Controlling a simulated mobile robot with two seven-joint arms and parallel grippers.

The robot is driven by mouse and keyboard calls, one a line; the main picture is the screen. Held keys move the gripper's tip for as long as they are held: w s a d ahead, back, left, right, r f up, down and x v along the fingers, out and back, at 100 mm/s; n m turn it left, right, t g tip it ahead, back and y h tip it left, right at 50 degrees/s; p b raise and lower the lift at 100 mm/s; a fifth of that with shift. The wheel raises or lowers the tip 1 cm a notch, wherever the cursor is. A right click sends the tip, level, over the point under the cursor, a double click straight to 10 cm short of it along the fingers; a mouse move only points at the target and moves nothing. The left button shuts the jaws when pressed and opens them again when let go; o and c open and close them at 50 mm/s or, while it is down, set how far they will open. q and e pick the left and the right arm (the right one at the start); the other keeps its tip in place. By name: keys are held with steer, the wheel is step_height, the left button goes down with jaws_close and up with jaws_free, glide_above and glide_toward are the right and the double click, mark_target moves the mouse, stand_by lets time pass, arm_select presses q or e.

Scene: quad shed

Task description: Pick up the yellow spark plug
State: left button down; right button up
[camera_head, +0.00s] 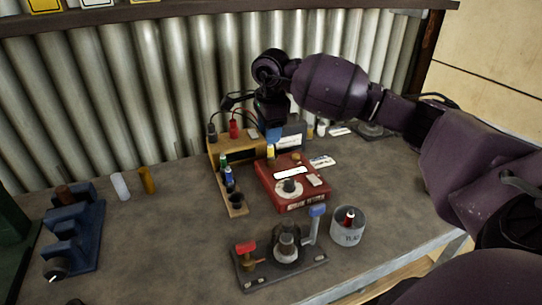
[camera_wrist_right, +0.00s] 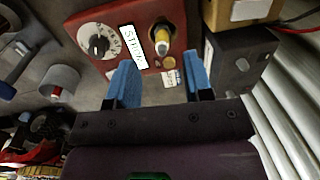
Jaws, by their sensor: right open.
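The yellow spark plug (camera_head: 270,152) stands upright at the back left of a red tester box (camera_head: 318,203) on the workbench. In the right wrist view the plug (camera_wrist_right: 161,38) shows its yellow tip, beyond the fingertips and roughly in line with the gap between them. My right gripper (camera_wrist_right: 161,82) is open with blue finger pads and nothing between them. In the head view the right gripper (camera_head: 271,127) is behind the plug, partly hidden by its own wrist. The two look apart. My left gripper is not in view.
A wooden box with cables (camera_head: 227,148) and a dark box (camera_head: 291,138) stand close behind the tester. A plug rack (camera_head: 238,211) is left of it. A tin (camera_head: 348,238) and a clamp fixture (camera_head: 258,283) stand in front. The bench's left middle is mostly clear.

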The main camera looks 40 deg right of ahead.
mark_target(271, 153)
steer(key=f, duration=0.5)
steer(key=shift+w+d, duration=0.25)
steer(key=shift+d, duration=0.05)
steer(key=shift+r, duration=0.1)
jaws_close()
